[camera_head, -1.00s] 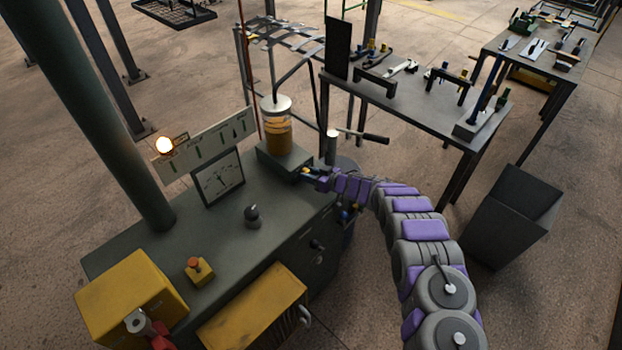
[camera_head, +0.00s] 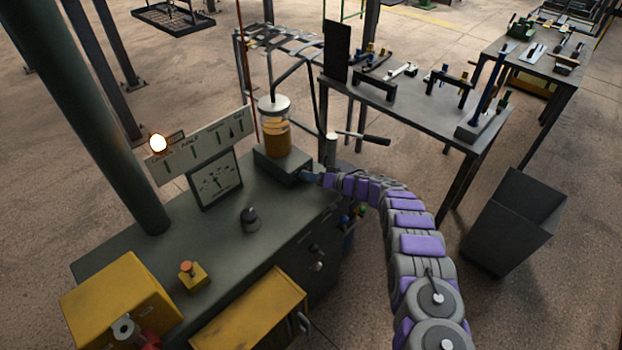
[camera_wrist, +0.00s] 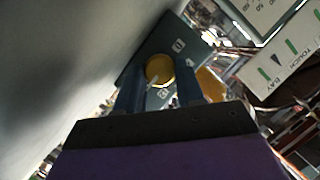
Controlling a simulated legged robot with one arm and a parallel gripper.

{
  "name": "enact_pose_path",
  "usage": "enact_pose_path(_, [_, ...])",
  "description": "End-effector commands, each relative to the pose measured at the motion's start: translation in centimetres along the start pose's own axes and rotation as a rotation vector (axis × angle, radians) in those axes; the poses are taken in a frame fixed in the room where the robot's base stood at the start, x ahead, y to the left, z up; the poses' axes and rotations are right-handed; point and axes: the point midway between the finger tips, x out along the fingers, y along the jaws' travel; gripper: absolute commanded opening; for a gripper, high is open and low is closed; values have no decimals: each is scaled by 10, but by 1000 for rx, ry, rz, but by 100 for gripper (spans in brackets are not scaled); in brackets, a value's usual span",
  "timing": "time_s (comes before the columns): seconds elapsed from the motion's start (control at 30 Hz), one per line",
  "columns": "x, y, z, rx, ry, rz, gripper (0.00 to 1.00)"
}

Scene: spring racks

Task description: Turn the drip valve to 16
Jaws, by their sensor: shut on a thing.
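The drip valve (camera_wrist: 160,68) shows in the wrist view as a round yellow knob with a pale pointer, on the dark face of a box marked with small numbers. The numbers are too small and partly covered to read surely. My gripper (camera_wrist: 161,84) is shut on the knob, one blue finger on each side. In the head view my gripper (camera_head: 311,179) is at the right end of the grey box (camera_head: 284,167) under the jar of amber liquid (camera_head: 276,135). The knob is hidden there.
The bench (camera_head: 130,235) carries a dial gauge (camera_head: 215,182), a dark knob (camera_head: 250,219), a button box (camera_head: 192,275) and a yellow box (camera_head: 120,300). A lever (camera_head: 363,137) juts out just behind my gripper. A lit lamp (camera_head: 158,143) is at the sign board.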

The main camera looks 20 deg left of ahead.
Motion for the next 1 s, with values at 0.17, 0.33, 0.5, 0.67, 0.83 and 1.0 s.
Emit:
enact_pose_path(0.17, [-2,1,-4,4,9,3,7])
enact_pose_path(0.33, [-2,1,-5,3,9,4,7])
enact_pose_path(0.5, [-2,2,-4,3,8,4,48])
enact_pose_path(0.67, [-2,0,-3,2,5,2,48])
enact_pose_path(0.83, [-6,0,-3,2,5,1,48])
enact_pose_path(1.0, [-25,0,-3,7,4,1,48])
